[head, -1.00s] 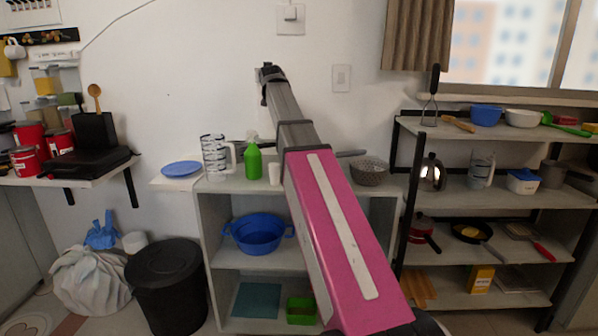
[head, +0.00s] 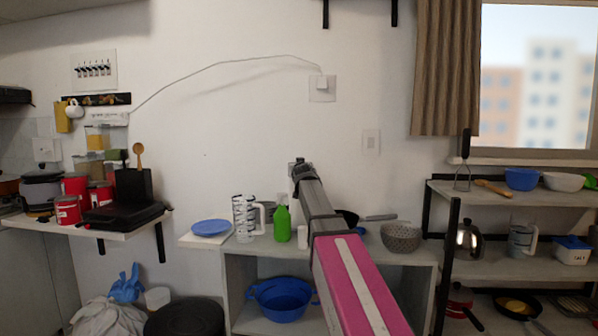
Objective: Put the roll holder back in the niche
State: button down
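My arm reaches away from the camera, so my gripper (head: 298,165) shows only as a small dark end in front of the white wall above the grey shelf unit. Its fingers are hidden by the arm. A small pale patch (head: 294,178) shows beside the arm's end; I cannot tell whether it is the roll holder, something held, or part of the wall. No roll holder can be made out with certainty. The grey shelf unit (head: 236,275) has an open compartment under its top, with a blue basin (head: 281,300) in it. I cannot tell which opening is the niche.
On the unit's top stand a green spray bottle (head: 282,224), a clear jug (head: 243,218), a white cup (head: 302,235) and a grey perforated bowl (head: 401,237). A blue plate (head: 211,227) lies at left. A metal rack (head: 447,268) with kitchenware stands at right.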

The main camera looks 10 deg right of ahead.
jog(key=shift+f, duration=0.45)
jog(key=c, duration=1)
grip_release()
jog(key=shift+o, duration=0.2)
